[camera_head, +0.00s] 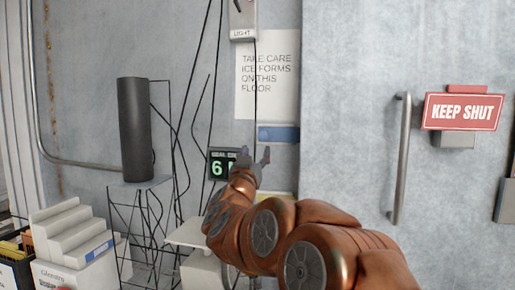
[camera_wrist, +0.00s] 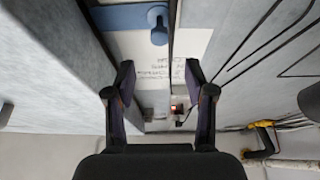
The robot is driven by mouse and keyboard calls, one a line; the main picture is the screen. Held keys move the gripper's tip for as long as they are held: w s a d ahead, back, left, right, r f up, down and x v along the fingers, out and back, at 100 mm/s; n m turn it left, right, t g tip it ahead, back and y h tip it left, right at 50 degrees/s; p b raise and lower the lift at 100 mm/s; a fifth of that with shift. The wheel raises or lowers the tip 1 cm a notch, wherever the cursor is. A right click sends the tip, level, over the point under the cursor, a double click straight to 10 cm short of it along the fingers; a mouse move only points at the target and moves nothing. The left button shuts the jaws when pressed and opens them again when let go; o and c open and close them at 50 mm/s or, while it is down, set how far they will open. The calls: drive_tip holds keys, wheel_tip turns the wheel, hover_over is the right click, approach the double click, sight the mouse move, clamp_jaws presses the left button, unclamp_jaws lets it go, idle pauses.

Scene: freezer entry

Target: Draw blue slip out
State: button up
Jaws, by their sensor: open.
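A flat blue piece (camera_head: 278,134), which looks like the blue slip, is on the wall just below a white paper notice (camera_head: 265,85). In the wrist view the blue piece (camera_wrist: 115,17) is at the top edge, with a round blue knob or tab (camera_wrist: 157,20) at its end. My gripper (camera_head: 254,156) is open and empty, just below and left of the blue piece in the head view. In the wrist view my open fingers (camera_wrist: 160,72) point toward the wall, with the blue piece beyond the fingertips and apart from them. What holds the blue piece is unclear.
A green-digit display (camera_head: 223,164) is close left of my gripper. Thin dark cables hang down the wall. A dark cylinder (camera_head: 134,130) stands on a wire stand at left. A door handle (camera_head: 400,160) and a red "KEEP SHUT" sign (camera_head: 463,111) are at right. White boxes (camera_head: 75,235) stand at lower left.

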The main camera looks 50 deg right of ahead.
drive_tip(key=shift+s+a+f, duration=0.3)
drive_tip(key=shift+s+a, duration=0.05)
drive_tip(key=shift+a, duration=0.2)
